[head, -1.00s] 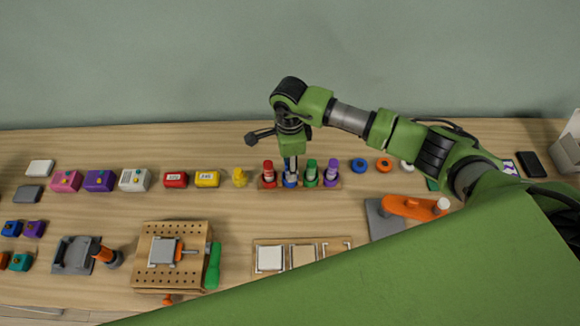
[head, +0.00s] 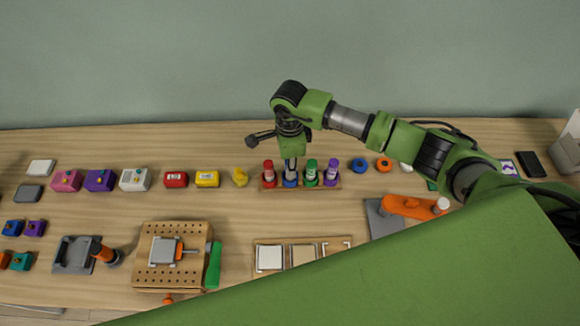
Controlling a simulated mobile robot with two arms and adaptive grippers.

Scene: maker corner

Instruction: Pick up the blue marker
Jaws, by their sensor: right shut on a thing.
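The blue marker (head: 290,181) stands upright in a wooden marker rack (head: 328,188), between a red marker (head: 269,174) on its left and a green marker (head: 311,172) on its right. A purple marker (head: 331,172) stands at the rack's right end. My right gripper (head: 290,165) points down over the blue marker and is shut on its upper part, hiding the top. I cannot tell whether the marker's base is clear of the rack. My left gripper is not in view.
Neighbouring markers stand close on both sides of my right gripper. A yellow thing (head: 240,177) lies left of the rack. Blue and orange rings (head: 384,164) lie to its right. A tray with square pieces (head: 270,258) lies in front. Bare table lies between tray and rack.

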